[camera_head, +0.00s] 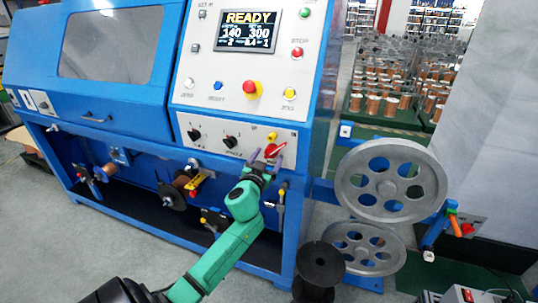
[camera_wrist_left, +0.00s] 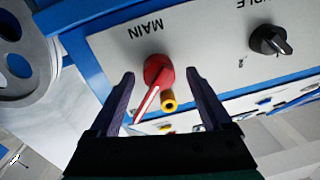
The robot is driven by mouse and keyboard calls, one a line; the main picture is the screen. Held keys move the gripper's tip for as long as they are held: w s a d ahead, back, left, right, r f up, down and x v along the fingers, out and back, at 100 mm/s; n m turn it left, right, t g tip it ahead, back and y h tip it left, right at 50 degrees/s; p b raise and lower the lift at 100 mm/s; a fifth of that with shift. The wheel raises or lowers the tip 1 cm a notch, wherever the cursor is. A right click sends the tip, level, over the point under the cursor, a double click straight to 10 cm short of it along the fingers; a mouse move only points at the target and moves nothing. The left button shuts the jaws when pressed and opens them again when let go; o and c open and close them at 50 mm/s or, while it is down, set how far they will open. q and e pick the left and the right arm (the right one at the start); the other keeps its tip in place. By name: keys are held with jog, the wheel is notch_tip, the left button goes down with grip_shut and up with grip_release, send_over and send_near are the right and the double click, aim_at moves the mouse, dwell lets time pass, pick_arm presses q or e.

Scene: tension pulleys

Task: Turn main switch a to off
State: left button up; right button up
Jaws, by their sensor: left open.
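The main switch (camera_head: 273,150) is a red rotary knob with a white line on its handle, low on the right of the machine's white control panel. In the left wrist view the main switch (camera_wrist_left: 155,80) sits under the label MAIN, its handle slanting down to the left. My left gripper (camera_head: 266,160) is right in front of it. In the left wrist view my left gripper (camera_wrist_left: 160,82) is open, its dark fingers on either side of the knob with gaps visible. Whether the fingertips touch the panel cannot be told. My right gripper is not in view.
A yellow knob (camera_wrist_left: 169,101) is right beside the red handle. A black rotary knob (camera_wrist_left: 269,41) is farther along the panel. Grey pulley wheels (camera_head: 390,181) stand to the right, a black spool (camera_head: 319,267) below.

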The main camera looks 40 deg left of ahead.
pick_arm(q)
jog(key=shift+w+a, duration=0.1)
jog(key=shift+w, duration=0.6)
grip_shut()
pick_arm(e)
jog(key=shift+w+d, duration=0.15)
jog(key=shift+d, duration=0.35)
